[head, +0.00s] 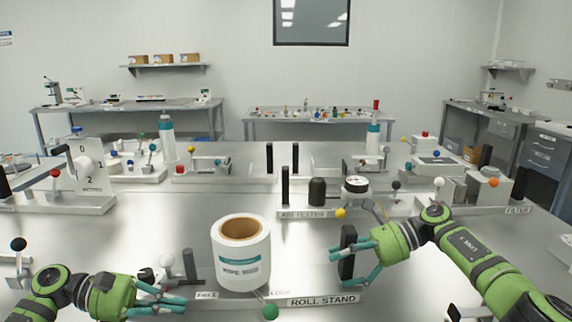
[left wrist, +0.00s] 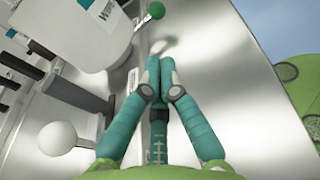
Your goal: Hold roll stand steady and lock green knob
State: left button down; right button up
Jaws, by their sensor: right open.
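The roll stand (head: 323,300) is at the front middle of the table, labelled FREE at left and LOCK beside the knob. It carries a white roll (head: 241,262) with a brown core, partly visible in the left wrist view (left wrist: 75,25). The green knob (head: 270,312) sits at the stand's front, near LOCK; it also shows in the left wrist view (left wrist: 155,11). My left gripper (head: 184,298) is left of the knob, its fingers together and empty. My right gripper (head: 347,258) is open at a black upright (head: 347,250) on the stand's right; contact is unclear.
A white ball knob (head: 166,260) stands left of the roll, close to my left gripper. Behind the stand are a tester fixture with a dark cylinder (head: 317,191) and a filter fixture (head: 488,187).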

aim_at(346, 231)
jog(key=shift+d, duration=0.1)
notch_tip(346, 231, up, 10)
dwell(0.4)
pick_arm(q)
jog(key=shift+r, duration=0.1)
pick_arm(e)
jog(key=shift+r, duration=0.1)
